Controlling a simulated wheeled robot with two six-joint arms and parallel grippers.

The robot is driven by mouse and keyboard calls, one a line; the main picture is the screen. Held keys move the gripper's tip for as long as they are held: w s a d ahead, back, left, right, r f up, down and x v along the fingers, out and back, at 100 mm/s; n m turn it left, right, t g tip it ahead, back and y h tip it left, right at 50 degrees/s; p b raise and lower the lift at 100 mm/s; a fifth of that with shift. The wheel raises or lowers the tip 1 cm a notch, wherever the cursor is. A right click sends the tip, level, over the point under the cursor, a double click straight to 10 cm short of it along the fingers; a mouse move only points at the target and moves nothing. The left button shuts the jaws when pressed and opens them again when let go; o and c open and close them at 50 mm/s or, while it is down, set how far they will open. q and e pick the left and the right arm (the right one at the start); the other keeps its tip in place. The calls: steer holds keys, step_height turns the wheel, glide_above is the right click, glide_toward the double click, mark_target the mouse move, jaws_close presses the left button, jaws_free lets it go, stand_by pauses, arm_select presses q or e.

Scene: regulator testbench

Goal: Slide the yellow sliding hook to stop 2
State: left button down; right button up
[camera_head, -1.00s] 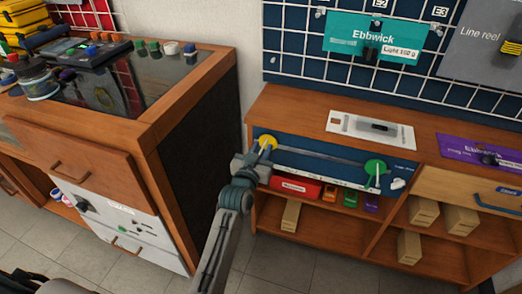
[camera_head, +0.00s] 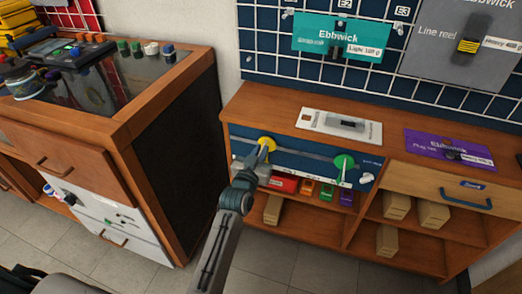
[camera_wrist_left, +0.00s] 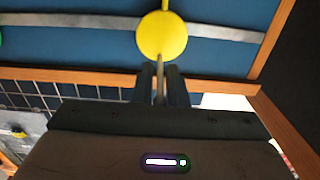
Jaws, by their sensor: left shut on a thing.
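The yellow sliding hook (camera_head: 266,143) is a round disc on a grey rail across a blue panel (camera_head: 303,149). My left gripper (camera_head: 262,160) is just below the disc, shut on the hook's thin stem. In the left wrist view the yellow disc (camera_wrist_left: 162,36) sits on the rail (camera_wrist_left: 100,20), with the stem between my fingers (camera_wrist_left: 160,84). A green hook (camera_head: 344,162) is further right on the same rail. A pale strip with small marks runs under the rail; the stop marks are too small to read. My right gripper is not in view.
The wooden cabinet (camera_head: 235,112) holds the panel; a white card (camera_head: 313,117) lies on its top. A red box (camera_head: 284,183) and small coloured boxes stand below the panel. A dark-sided wooden cabinet (camera_head: 185,135) stands left. Floor between the cabinets is free.

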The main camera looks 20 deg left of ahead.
arm_select(q)
steer(key=shift+a, duration=0.15)
steer(key=c, duration=1.4)
jaws_free()
steer(key=shift+c, duration=0.2)
steer(key=s, duration=1)
steer(key=shift+s+a, duration=0.15)
steer(key=shift+s, duration=0.25)
